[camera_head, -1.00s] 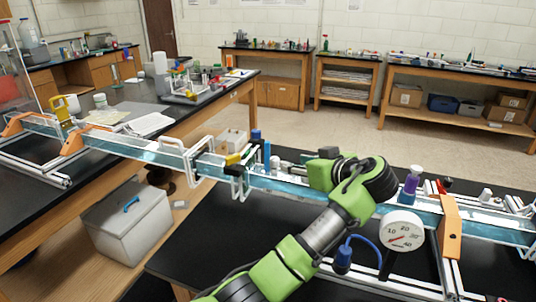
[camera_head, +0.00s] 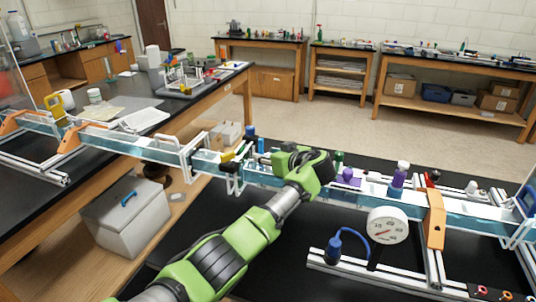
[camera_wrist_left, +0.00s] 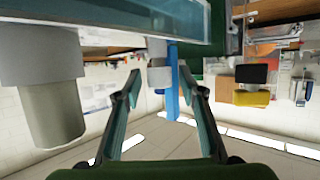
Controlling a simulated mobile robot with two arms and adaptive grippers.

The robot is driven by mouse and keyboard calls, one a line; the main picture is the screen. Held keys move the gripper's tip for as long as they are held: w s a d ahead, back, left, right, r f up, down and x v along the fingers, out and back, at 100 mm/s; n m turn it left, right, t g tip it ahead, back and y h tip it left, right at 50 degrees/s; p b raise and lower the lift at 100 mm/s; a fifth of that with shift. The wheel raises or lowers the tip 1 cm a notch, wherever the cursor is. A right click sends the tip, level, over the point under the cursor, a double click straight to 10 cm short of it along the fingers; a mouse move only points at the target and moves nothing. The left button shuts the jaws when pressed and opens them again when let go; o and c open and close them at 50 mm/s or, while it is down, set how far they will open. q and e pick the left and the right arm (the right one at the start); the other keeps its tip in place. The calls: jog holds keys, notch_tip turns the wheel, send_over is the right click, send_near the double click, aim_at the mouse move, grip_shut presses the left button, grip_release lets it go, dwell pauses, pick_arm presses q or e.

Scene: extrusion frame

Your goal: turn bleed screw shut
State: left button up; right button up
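My left gripper (camera_head: 283,158) is at the clear, blue-tinted channel (camera_head: 350,196), and its wrist hides most of its fingers in the head view. In the left wrist view, which looks upside down, the two fingers (camera_wrist_left: 163,108) are apart. A small pale grey cylinder (camera_wrist_left: 157,76) at the channel lies between them in the picture; it may be the bleed screw, but I cannot tell for sure. No finger visibly touches it. A blue upright bar (camera_wrist_left: 172,90) is just behind it. My right gripper is not in view.
A larger grey cylinder (camera_wrist_left: 50,105) stands close on one side, and a yellow-and-black part (camera_wrist_left: 250,97) on the other. A dial gauge (camera_head: 388,226), an orange bracket (camera_head: 434,220) and a purple-and-white fitting (camera_head: 399,177) are right of my arm. A grey box (camera_head: 125,218) sits lower left.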

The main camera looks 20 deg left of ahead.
pick_arm(q)
grip_shut()
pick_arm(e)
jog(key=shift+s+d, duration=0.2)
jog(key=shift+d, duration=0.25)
